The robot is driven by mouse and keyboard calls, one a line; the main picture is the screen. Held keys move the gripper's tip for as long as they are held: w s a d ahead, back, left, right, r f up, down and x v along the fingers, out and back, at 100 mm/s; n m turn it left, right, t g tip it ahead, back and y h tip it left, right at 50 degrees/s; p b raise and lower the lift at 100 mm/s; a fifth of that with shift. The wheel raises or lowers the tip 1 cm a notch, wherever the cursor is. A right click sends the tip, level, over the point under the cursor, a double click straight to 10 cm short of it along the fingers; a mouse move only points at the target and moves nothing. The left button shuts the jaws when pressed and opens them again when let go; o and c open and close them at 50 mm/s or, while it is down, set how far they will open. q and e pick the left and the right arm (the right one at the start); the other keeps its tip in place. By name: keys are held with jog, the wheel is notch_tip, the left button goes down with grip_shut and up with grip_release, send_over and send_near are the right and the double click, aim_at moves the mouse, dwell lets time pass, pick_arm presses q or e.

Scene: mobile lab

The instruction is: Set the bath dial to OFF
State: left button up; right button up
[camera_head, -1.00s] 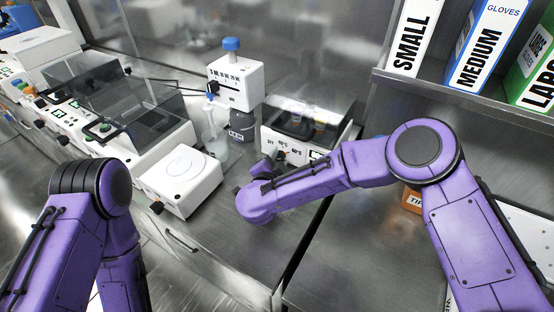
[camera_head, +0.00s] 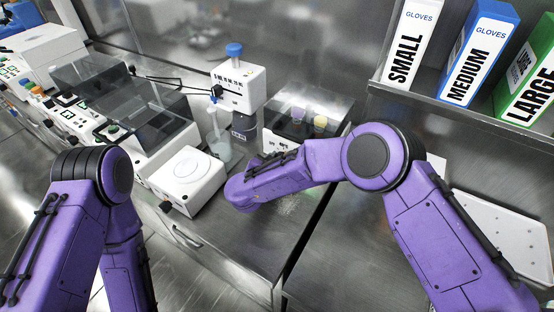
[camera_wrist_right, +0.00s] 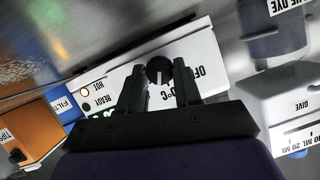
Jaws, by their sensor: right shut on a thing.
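The bath (camera_head: 270,140) is a white box with a clear lid and bottles inside. My right forearm covers most of its front in the head view. In the right wrist view its white front panel (camera_wrist_right: 205,45) shows OFF and °C lettering and HOT and READY labels beside small lamps. The black round bath dial (camera_wrist_right: 158,69) sits between the fingertips of my right gripper (camera_wrist_right: 158,82), which is shut on it. A pale mark shows on the dial, but its exact setting is unclear. My left arm shows at the left of the head view; its gripper is out of view.
A white plate device (camera_head: 187,172) stands left of the bath. Glove boxes (camera_head: 480,55) stand on the right shelf. An orange box (camera_wrist_right: 28,128) shows in the wrist view.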

dwell(0.4)
jog(key=o, duration=1)
jog(key=shift+o, duration=0.2)
jog(key=b+v, duration=0.1)
jog(key=v, duration=0.9)
jog(key=shift+s+a+r, duration=0.15)
jog(key=shift+s, duration=0.1)
